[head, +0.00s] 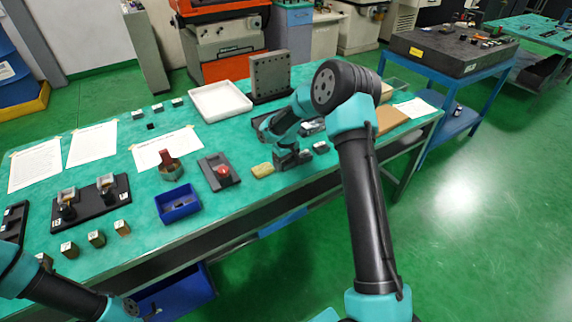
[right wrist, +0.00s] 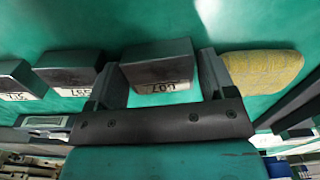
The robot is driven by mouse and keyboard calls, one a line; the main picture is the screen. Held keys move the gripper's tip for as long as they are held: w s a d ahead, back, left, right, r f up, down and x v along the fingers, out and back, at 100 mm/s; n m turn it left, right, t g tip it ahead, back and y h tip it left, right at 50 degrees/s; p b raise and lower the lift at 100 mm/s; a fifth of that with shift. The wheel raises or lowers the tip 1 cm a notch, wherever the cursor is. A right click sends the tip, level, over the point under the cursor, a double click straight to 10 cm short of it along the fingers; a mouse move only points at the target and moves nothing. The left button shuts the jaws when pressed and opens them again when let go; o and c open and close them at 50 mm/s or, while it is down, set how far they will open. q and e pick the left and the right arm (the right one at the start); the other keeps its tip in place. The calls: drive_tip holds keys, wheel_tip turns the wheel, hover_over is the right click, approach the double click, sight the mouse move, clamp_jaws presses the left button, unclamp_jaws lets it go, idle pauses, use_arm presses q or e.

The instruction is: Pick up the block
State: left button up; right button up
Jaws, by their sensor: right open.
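My right gripper (head: 290,158) is low over the green table beside the yellow sponge. In the right wrist view, its two fingers (right wrist: 162,80) stand apart, one on each side of a dark grey block (right wrist: 157,62) with a white label at its lower edge. I cannot tell whether either finger touches it. In the head view the gripper largely hides this block. Two similar labelled blocks, a middle one (right wrist: 72,72) and an outer one (right wrist: 17,78), lie to its left in the wrist view. My left arm shows at the lower left of the head view, but its gripper does not.
The yellow sponge (right wrist: 262,68) lies close outside the right finger; it also shows in the head view (head: 263,170). A dark plate with a red knob (head: 221,172), a blue bin (head: 178,203) and a white tray (head: 220,101) stand to the left. A drilled angle plate (head: 270,75) stands behind.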

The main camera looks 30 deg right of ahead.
sight(286, 161)
drive_tip(key=shift+c, duration=0.2)
drive_tip(key=shift+r, duration=0.1)
drive_tip(key=c, duration=1)
drive_tip(key=shift+r, duration=0.45)
wheel_tip(286, 161, up, 3)
drive_tip(key=shift+f, duration=0.1)
drive_tip(key=s+a, duration=0.2)
drive_tip(key=s, duration=0.2)
drive_tip(key=s+a, duration=0.3)
drive_tip(key=s, duration=0.2)
drive_tip(key=s+a+r, duration=0.1)
drive_tip(key=s+a, duration=0.2)
drive_tip(key=s, duration=0.1)
drive_tip(key=shift+s+a+r, duration=0.1)
drive_tip(key=shift+s+a, duration=0.1)
drive_tip(key=shift+s, duration=0.1)
drive_tip(key=shift+w, duration=0.1)
